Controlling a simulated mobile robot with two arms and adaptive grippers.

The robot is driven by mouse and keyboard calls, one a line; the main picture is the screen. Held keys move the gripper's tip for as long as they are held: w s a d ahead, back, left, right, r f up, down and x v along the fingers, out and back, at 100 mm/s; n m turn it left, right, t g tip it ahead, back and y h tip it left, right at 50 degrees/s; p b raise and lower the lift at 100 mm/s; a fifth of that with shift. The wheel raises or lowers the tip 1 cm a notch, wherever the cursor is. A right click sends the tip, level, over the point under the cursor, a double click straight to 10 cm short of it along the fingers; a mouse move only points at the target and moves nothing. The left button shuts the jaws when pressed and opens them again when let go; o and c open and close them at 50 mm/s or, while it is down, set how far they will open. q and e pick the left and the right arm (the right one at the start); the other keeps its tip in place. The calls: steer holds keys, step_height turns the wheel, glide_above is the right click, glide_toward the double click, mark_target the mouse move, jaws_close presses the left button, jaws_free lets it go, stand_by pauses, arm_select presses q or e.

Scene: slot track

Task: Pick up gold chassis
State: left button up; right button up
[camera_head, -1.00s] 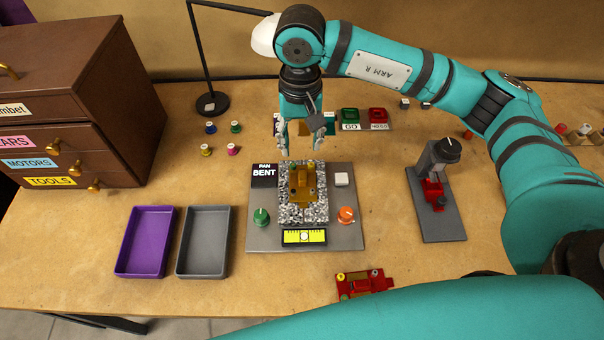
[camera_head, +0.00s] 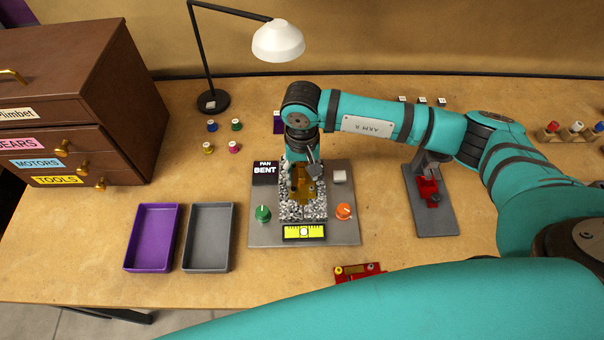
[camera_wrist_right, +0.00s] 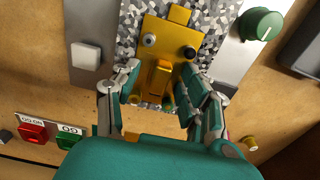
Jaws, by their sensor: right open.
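The gold chassis (camera_head: 304,196) lies on a speckled granite-like block (camera_head: 290,214) of the grey test fixture (camera_head: 262,233). The fixture's black display reads PAN BENT. In the right wrist view the chassis (camera_wrist_right: 166,52) is mostly clear, with a dark round part and a pale round part on it. My right gripper (camera_head: 303,174) is over the rear part of the chassis. In the wrist view its open fingers (camera_wrist_right: 160,84) stand on either side of the chassis's narrower end. I cannot tell whether they touch it. My left gripper is out of view.
A green knob (camera_head: 263,213), orange knob (camera_head: 343,211) and white button (camera_head: 339,176) flank the block. Purple (camera_head: 129,263) and grey (camera_head: 185,265) trays lie left. A grey stand with a red part (camera_head: 428,189) is right; a red chassis (camera_head: 352,275) lies in front.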

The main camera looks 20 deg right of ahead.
jaws_close()
stand_by(0.4)
